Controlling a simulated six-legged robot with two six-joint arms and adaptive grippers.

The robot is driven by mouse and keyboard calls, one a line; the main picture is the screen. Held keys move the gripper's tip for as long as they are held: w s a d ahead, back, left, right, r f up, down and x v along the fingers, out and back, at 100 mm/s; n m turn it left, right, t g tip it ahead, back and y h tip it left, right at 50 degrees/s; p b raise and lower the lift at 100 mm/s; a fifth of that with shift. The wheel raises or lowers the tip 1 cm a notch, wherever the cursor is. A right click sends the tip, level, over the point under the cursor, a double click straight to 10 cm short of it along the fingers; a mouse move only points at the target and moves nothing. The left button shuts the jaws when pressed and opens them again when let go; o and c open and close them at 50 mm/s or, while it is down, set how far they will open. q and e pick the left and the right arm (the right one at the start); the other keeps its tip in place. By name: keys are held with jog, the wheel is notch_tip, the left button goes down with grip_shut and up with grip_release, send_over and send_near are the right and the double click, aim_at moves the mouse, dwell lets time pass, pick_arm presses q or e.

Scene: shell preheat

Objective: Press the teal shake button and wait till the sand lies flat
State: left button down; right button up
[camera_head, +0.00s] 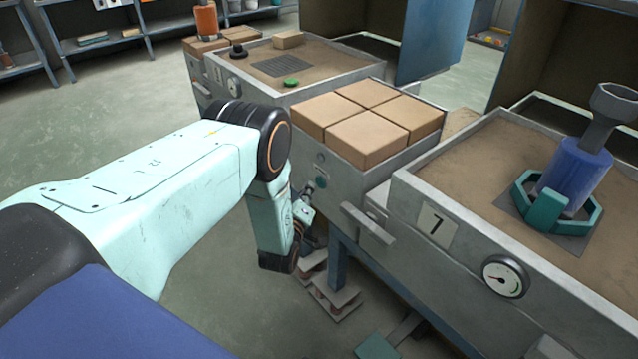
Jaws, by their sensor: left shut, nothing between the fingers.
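The teal round button (321,182) sits on the front face of the grey middle unit, under the block-like tan pieces. My left gripper (308,204) is shut and empty, close beside the button at its lower left. I cannot tell whether the fingertips touch it. My wrist link hides part of the gripper. Brown sand-like fill (468,165) lies in the grey box marked 7 at the right, and its visible surface looks mostly level. My right gripper is not in view.
A blue cylinder (574,178) stands in a teal ring (522,200) on the box at the right. A gauge (505,277) and a ledge (367,224) are on the fronts. Tan blocks (369,138) top the middle unit. The floor at left is clear.

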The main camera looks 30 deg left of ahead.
pick_arm(q)
jog(key=shift+w, duration=0.15)
jog(key=shift+w+d+b, duration=0.15)
jog(key=shift+w+b, duration=0.1)
jog(key=shift+b, duration=0.05)
jog(key=shift+w+d, duration=0.2)
jog(key=shift+w, duration=0.25)
dwell(0.7)
jog(key=shift+s, duration=0.1)
jog(key=shift+s+a, duration=0.35)
jog(key=shift+s, duration=0.4)
jog(key=s+p, duration=0.1)
jog(key=s+a, duration=0.1)
jog(key=s, duration=0.1)
jog(key=s+a+p, duration=0.1)
jog(key=shift+s+p, duration=0.35)
